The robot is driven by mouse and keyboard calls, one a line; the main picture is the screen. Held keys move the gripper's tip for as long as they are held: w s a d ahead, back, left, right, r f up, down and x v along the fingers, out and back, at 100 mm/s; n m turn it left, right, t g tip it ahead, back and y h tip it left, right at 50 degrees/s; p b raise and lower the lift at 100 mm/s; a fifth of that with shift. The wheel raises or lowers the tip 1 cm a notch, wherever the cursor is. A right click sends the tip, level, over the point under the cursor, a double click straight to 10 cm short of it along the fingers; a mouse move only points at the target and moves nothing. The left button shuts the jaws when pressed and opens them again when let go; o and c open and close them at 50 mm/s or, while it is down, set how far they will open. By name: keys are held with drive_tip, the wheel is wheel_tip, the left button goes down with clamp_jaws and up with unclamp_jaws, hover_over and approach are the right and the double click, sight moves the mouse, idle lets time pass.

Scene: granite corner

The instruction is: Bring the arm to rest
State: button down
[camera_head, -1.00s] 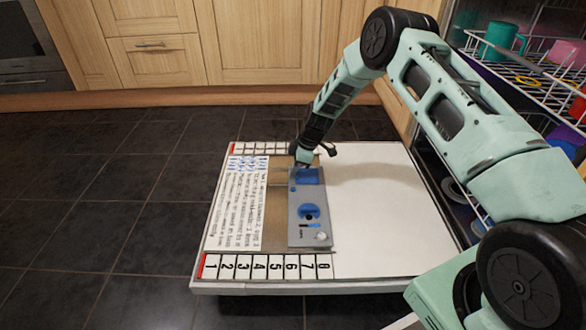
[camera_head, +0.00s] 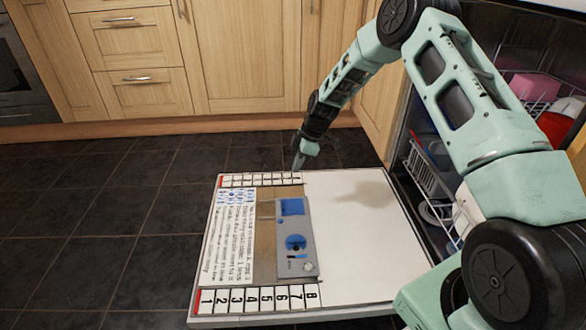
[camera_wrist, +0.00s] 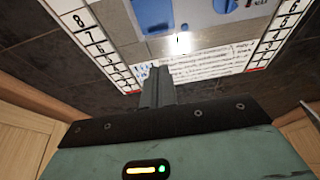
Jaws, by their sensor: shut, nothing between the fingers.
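My gripper (camera_head: 299,162) is shut and empty. In the head view it hangs above the far edge of a white board (camera_head: 352,235), pointing down. In the wrist view the shut fingers (camera_wrist: 157,88) stick up in the middle, over the board's printed text. A grey panel box (camera_head: 297,250) with a blue screen and a blue knob lies on the board, apart from the gripper. It also shows in part at the top of the wrist view (camera_wrist: 190,14).
Numbered strips (camera_head: 258,298) run along the board's near and far edges. An open dishwasher rack (camera_head: 428,170) with dishes stands at the right, close to my arm. Wooden cabinets (camera_head: 250,60) line the back. Dark tiled floor (camera_head: 110,220) is clear at the left.

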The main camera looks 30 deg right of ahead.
drive_tip(key=shift+d+r, duration=0.1)
drive_tip(key=shift+r, duration=0.15)
drive_tip(key=s+a+r+m+g+p, duration=0.1)
drive_tip(key=s+a+r+p, duration=0.1)
drive_tip(key=s+a+r, duration=0.6)
drive_tip(key=s+a+r+m+p, duration=0.1)
drive_tip(key=s+a+r+p, duration=0.1)
drive_tip(key=s+a+r, duration=0.65)
drive_tip(key=s+a+r+m+h+p, duration=0.2)
drive_tip(key=s+r, duration=0.5)
drive_tip(key=s, duration=0.6)
drive_tip(key=s+a+r+m+h+p, duration=0.1)
drive_tip(key=s+a+r+m+p, duration=0.15)
drive_tip(key=s+r, duration=0.7)
wheel_tip(320, 180, up, 35)
drive_tip(key=s+p, duration=0.3)
drive_tip(key=p, duration=3.5)
drive_tip(key=shift+g, duration=0.3)
drive_tip(key=shift+f+n, duration=0.15)
drive_tip(key=shift+n, duration=0.1)
